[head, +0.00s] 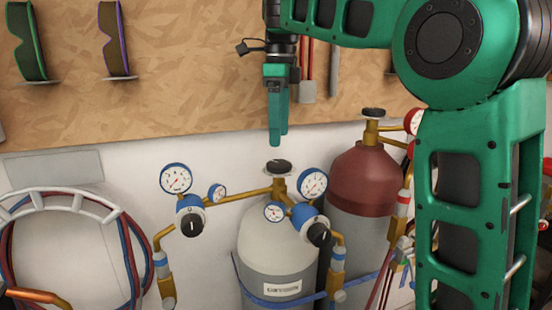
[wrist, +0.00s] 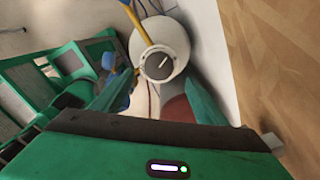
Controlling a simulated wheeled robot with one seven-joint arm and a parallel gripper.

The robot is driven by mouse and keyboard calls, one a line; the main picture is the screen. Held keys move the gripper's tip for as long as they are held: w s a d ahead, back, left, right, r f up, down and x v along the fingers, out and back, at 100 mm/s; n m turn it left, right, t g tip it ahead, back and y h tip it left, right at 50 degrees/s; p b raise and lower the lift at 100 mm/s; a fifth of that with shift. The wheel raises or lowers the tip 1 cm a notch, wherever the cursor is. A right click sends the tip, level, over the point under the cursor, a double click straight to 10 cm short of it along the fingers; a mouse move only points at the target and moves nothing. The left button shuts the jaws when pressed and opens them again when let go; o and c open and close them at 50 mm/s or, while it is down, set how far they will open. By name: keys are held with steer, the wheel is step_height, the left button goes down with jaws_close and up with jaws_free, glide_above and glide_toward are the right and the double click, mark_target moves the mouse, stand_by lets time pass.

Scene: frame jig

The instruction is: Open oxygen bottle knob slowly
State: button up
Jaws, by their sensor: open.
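The oxygen bottle (head: 279,245) is a pale grey-white cylinder with a blue strap, standing against the wall. Its black round knob (head: 278,166) sits on top of a brass valve. In the wrist view the knob (wrist: 158,66) shows from above, between the two green fingers and beyond their tips. My gripper (head: 278,142) points straight down just above the knob and is apart from it. In the wrist view my gripper (wrist: 155,90) is open with nothing between its fingers.
Blue-rimmed gauges (head: 176,179) and brass regulators flank the valve on both sides. A red-topped cylinder (head: 365,178) stands close behind at right. Coiled hoses (head: 125,240) hang at left. A wooden board (head: 190,70) with hanging tools covers the wall behind.

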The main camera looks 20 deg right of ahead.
mark_target(278, 163)
steer(key=shift+d+f, duration=0.1)
steer(key=shift+f, duration=3.45)
steer(key=shift+a, duration=0.2)
steer(key=c, duration=1.1)
